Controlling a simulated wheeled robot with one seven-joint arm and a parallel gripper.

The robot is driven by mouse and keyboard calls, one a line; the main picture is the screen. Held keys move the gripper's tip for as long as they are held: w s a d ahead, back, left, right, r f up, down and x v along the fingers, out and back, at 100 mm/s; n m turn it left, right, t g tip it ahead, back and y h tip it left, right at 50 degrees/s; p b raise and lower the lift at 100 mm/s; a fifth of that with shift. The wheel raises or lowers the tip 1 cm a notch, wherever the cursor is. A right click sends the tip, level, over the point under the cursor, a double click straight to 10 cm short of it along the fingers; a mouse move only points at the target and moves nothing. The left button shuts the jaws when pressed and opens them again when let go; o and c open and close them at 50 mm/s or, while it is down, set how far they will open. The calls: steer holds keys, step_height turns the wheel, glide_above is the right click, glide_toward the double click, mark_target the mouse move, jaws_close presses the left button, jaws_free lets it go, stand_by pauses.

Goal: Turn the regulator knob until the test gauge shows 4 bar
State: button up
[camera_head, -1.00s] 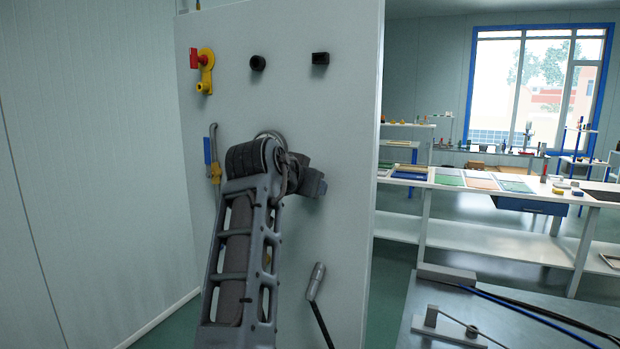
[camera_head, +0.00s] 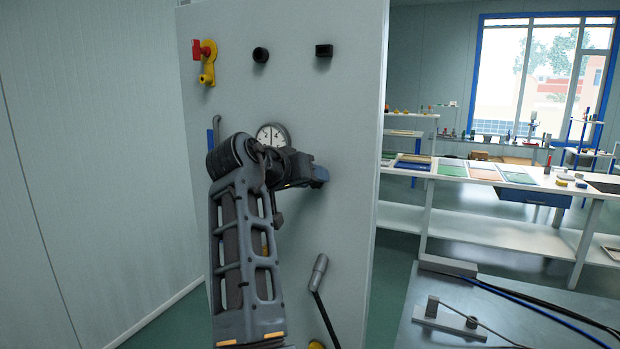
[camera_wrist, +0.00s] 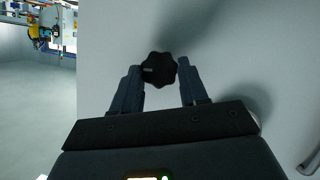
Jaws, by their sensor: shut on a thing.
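The regulator knob (camera_wrist: 158,69) is black with a lobed rim and a pale mark at its left. It shows in the wrist view between the fingertips of my gripper (camera_wrist: 160,73), which is shut on it. The knob and fingertips are hidden behind my arm in the head view. The round test gauge (camera_head: 272,134) has a white face and sits on the pale panel (camera_head: 345,110). My arm covers its lower part. Its needle is too small to read clearly.
A grey probe with a black cable (camera_head: 319,272) is low on the panel. A metal bench (camera_head: 440,320) stands at the right.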

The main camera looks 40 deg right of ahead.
steer(key=shift+f, duration=0.25)
steer(key=o, duration=1.1)
steer(key=shift+r, duration=0.15)
steer(key=shift+c, duration=0.2)
steer(key=shift+a, duration=0.1)
steer(key=b+v, duration=0.2)
steer(key=v, duration=0.5)
steer(key=shift+a+r, duration=0.15)
steer(key=shift+a, duration=0.15)
steer(key=shift+s, duration=0.15)
